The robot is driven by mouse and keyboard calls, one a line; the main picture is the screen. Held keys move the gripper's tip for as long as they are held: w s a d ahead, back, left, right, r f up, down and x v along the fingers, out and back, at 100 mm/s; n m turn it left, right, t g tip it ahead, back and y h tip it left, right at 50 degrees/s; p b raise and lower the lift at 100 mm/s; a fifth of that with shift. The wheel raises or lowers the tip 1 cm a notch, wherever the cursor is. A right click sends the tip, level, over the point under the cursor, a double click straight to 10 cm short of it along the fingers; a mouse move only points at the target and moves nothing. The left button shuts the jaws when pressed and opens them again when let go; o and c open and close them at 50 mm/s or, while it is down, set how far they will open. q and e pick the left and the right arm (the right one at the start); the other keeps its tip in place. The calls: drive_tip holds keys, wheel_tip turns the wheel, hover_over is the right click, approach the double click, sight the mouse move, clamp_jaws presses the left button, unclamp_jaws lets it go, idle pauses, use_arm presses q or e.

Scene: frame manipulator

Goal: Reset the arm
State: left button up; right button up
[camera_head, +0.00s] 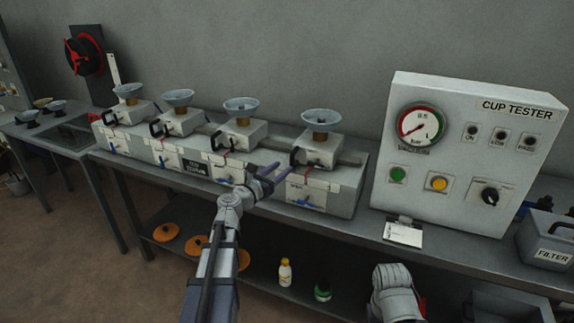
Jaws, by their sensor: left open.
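My left arm reaches in from the bottom, and its gripper (273,172) is in front of the row of cup units on the bench (330,218). The jaws are apart with nothing seen between them. The gripper overlaps the gap between two white units in the picture; I cannot tell whether it touches them. My right arm shows only as a pale joint at the bottom, right of centre; its gripper is out of the picture.
A white cup tester box (462,150) stands on the bench at the right, with a filter box (548,240) beside it. A small white card (403,233) lies at the front edge. Orange discs (166,232) and a white bottle (285,272) are on the shelf below.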

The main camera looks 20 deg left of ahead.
use_arm(q)
drive_tip(key=shift+s, duration=0.2)
idle(0.3)
drive_tip(key=s+d+f+m+g+h+p, duration=0.1)
drive_tip(key=s+d+f+m+g+h, duration=0.15)
drive_tip(key=d+m, duration=0.4)
drive_tip(key=s+d+f+m+g+h+p, duration=0.1)
drive_tip(key=d+f+m+g+h, duration=0.2)
drive_tip(key=d, duration=0.6)
drive_tip(key=s+d+f+m+g+y+p, duration=0.2)
drive_tip(key=s+d+f+m+g, duration=0.45)
drive_tip(key=s+d+m, duration=0.5)
drive_tip(key=s+f+m+g+y+p, duration=0.1)
drive_tip(key=s+f+m+g+y, duration=0.1)
drive_tip(key=s+m, duration=0.5)
drive_tip(key=s+f+m+g+y+p, duration=0.1)
drive_tip(key=s+m+g+y, duration=0.3)
drive_tip(key=s+m+y, duration=0.3)
drive_tip(key=shift+a+f+m, duration=0.3)
drive_tip(key=shift+f+m, duration=0.1)
drive_tip(key=shift+m, duration=0.7)
